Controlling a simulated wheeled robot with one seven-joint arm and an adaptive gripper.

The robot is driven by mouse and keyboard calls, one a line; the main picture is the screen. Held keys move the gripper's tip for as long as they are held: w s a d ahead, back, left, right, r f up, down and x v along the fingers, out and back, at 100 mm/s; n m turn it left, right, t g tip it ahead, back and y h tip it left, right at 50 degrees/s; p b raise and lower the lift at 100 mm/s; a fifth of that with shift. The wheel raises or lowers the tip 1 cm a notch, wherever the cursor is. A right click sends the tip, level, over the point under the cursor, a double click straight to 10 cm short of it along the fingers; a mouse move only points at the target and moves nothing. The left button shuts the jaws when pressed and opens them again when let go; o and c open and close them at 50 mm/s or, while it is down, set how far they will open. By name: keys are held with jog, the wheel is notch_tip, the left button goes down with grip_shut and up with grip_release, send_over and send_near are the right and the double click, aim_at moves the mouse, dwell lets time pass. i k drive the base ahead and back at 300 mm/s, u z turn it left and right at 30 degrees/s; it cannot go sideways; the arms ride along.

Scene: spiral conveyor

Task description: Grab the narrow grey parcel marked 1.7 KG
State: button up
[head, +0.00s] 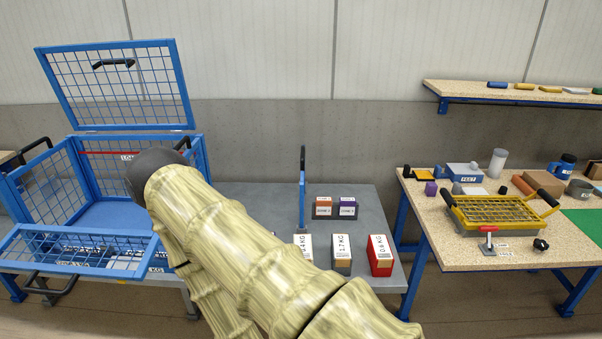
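The narrow grey parcel marked 1.7 KG (342,267) stands on the grey table (375,208) in the head view, right of centre. Its white top label reads 1.7 KG. It is the middle one of three parcels in a row. Nothing covers its label. My gripper is not in view. My patterned arm crosses the middle of the picture and bends at a dark joint at the left.
A red parcel marked 0.6 KG (381,262) stands to its right; a partly hidden parcel (304,243) stands to its left. Behind are an orange box (322,202), a purple box (347,202) and a blue upright divider (302,190). An open blue mesh cage (120,128) is at left.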

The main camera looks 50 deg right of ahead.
aim_at(341, 254)
jog(key=u, duration=0.3)
jog(key=k, duration=0.5)
jog(key=z, duration=1.25)
